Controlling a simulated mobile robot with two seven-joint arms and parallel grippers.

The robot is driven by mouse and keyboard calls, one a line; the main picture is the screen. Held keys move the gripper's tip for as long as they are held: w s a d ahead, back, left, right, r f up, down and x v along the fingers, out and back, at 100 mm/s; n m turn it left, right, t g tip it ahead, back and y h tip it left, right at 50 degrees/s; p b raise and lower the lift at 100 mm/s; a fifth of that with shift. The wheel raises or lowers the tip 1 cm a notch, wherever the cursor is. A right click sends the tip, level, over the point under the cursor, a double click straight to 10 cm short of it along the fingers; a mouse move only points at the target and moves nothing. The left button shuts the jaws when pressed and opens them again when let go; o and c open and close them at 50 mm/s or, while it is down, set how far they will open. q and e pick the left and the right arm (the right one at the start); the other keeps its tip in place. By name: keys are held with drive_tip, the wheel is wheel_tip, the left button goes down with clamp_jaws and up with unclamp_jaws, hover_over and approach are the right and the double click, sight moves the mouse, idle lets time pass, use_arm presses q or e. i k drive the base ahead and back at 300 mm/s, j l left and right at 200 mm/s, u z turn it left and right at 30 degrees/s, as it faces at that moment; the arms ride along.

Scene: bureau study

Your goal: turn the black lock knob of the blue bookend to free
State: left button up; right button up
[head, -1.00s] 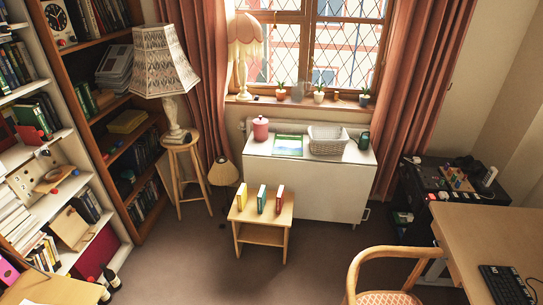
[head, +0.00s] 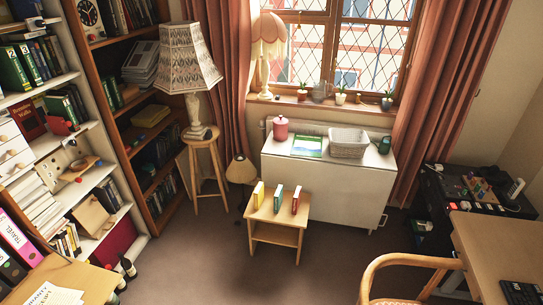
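I cannot pick out a blue bookend or its black lock knob with certainty. The white bookcase (head: 97,128) at the left holds books and small fittings, too small to tell apart. A red upright piece (head: 60,126) stands on one of its shelves, beside dark green books. Below it is a pale panel with a wooden half-round ledge (head: 76,170) and small coloured knobs. Neither of my grippers shows in the head view.
A small wooden table (head: 275,235) carries a yellow, a green and a red book. A stool (head: 203,145) with a lamp stands by the brown bookcase. A chair (head: 410,262) and desk (head: 505,245) are at the right. Carpet between is clear.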

sight(39, 23)
drive_tip(key=u, duration=1.3)
drive_tip(key=i+l, duration=0.1)
drive_tip(key=l, duration=0.35)
drive_tip(key=i+l, duration=0.1)
drive_tip(key=l, duration=0.35)
drive_tip(key=i+l, duration=0.1)
drive_tip(key=l, duration=0.35)
drive_tip(key=i+l, duration=0.15)
drive_tip(key=l, duration=0.3)
drive_tip(key=i+l, duration=0.1)
drive_tip(key=l, duration=0.35)
drive_tip(key=i+l, duration=0.1)
drive_tip(key=l, duration=0.35)
drive_tip(key=i+l, duration=0.1)
drive_tip(key=l, duration=0.35)
drive_tip(key=u, duration=0.05)
